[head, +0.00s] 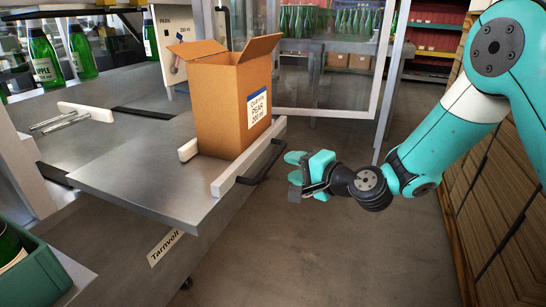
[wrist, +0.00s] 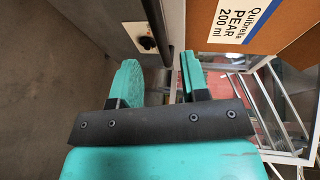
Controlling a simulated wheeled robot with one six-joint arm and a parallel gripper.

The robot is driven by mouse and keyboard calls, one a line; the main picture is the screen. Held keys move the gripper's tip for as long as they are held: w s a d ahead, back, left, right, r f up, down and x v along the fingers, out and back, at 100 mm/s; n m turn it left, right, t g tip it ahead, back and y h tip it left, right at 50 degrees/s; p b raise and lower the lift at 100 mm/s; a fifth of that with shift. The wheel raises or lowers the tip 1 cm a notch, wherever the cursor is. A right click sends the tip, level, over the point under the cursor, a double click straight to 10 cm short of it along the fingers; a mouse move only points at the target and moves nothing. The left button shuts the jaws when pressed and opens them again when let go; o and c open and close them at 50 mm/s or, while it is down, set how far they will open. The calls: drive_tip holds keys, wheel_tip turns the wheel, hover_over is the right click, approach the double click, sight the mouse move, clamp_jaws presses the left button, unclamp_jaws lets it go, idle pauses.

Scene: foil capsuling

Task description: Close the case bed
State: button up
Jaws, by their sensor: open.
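The case bed (head: 150,190) is a flat grey metal slab that juts out from the machine at the left. It has white guide blocks and a white rail (head: 249,157) on top. An open brown carton (head: 217,105) labelled PEAR 200 ml stands upright on it, and shows in the wrist view (wrist: 285,35). A black bar handle (head: 262,164) runs along the bed's right edge. My gripper (head: 299,172) is open and empty just right of the handle. In the wrist view the dark handle (wrist: 156,30) points down toward the gap between my fingers (wrist: 160,80); I see no contact.
Green bottles (head: 42,58) stand on the machine at the left. A green crate (head: 28,270) with bottles is at the lower left. A glass-doored cabinet (head: 325,60) stands behind. Wooden panels (head: 510,190) line the right. The floor (head: 320,250) between is clear.

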sight(273, 158)
drive_tip(key=x, duration=0.7)
drive_tip(key=shift+w+a+p, duration=0.2)
drive_tip(key=shift+a+p, duration=0.05)
drive_tip(key=shift+p, duration=0.05)
clamp_jaws()
